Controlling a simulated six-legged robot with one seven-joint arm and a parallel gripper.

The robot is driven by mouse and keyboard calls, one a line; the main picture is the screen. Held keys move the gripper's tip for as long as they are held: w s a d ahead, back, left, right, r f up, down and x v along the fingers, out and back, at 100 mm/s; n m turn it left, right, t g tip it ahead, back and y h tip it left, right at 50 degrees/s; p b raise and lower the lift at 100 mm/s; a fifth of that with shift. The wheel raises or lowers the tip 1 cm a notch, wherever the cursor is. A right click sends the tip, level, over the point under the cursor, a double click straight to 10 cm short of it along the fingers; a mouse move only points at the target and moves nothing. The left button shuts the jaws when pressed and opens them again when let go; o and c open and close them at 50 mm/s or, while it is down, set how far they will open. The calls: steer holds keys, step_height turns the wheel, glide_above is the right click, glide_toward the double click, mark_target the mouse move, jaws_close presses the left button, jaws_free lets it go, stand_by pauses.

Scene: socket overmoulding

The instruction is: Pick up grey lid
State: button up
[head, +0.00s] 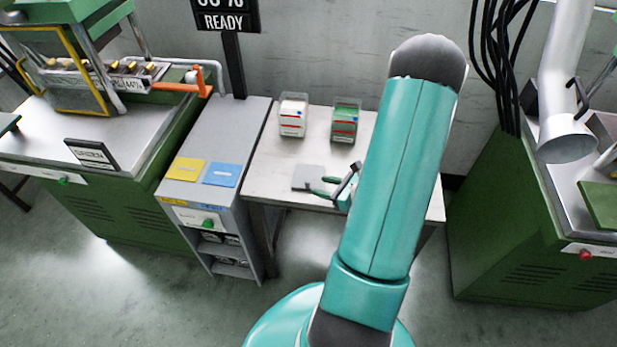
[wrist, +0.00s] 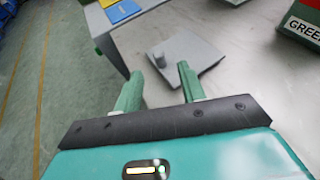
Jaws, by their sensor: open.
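The grey lid (wrist: 188,56) is a flat square plate with a small round knob, lying on the light table in the wrist view. It also shows in the head view (head: 305,177), near the table's left part. My gripper (wrist: 158,80) is open, its two green fingers apart and pointing at the lid, with nothing between them. The knob stands just beyond the fingertips, and the right fingertip overlaps the lid's near edge in the picture. Whether it touches the lid I cannot tell. In the head view my gripper (head: 326,187) is at the lid's right side, partly hidden by my arm.
Two small labelled boxes, one white (head: 293,117) and one green (head: 345,122), stand at the table's back (head: 265,160). A grey cabinet (head: 205,140) with yellow and blue pads adjoins the table on the left. Green machines stand on both sides.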

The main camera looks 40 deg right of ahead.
mark_target(310, 182)
steer(key=x, duration=0.5)
steer(key=shift+w+r, duration=0.15)
jaws_close()
steer(key=shift+r, duration=0.15)
